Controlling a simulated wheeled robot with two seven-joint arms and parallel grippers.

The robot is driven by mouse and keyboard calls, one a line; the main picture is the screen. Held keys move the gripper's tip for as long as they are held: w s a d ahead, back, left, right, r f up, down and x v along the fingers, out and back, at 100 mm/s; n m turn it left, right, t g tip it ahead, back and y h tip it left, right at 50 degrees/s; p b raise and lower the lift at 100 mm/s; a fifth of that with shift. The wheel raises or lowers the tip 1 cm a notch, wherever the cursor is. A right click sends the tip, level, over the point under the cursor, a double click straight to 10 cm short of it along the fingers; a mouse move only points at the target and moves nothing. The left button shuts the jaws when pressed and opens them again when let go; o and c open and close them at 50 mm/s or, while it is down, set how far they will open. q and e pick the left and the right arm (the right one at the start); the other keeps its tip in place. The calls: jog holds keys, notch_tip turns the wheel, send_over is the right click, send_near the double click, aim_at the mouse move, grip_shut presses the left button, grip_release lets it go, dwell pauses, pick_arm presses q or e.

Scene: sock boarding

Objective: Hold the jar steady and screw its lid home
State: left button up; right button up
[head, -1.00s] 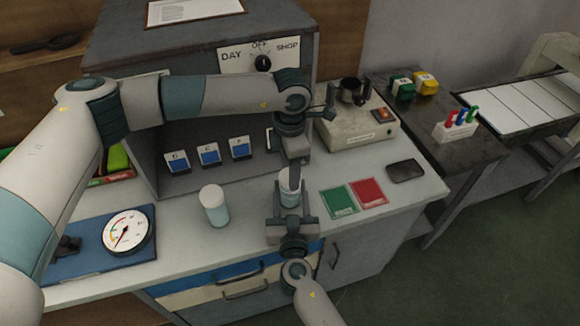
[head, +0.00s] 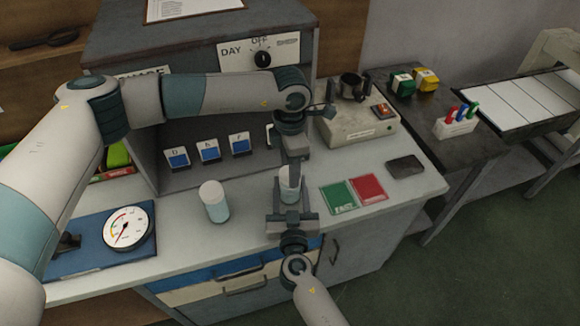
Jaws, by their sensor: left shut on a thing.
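The jar (head: 286,191), pale with a bluish-grey lower part, stands upright near the front edge of the worktop. My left gripper (head: 293,180) comes down from above onto its top and is shut there. The lid is mostly hidden by the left fingers, so its seating cannot be made out. My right gripper (head: 290,203) reaches in from the front, with a finger on each side of the jar. Whether those fingers press on the glass is not clear.
A second lidded jar (head: 214,202) stands to the left. A dial gauge (head: 127,228) lies on a blue board further left. Green and red cards (head: 368,189) and a dark flat device (head: 404,167) lie to the right. A grey machine (head: 357,127) stands behind them.

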pick_arm(q)
jog(key=shift+f, duration=0.45)
jog(key=m, duration=0.5)
jog(key=shift+m, duration=0.3)
jog(key=m, duration=1.5)
jog(key=shift+m, duration=0.4)
jog(key=m, duration=0.5)
jog(key=shift+m, duration=0.4)
jog(key=m, duration=0.5)
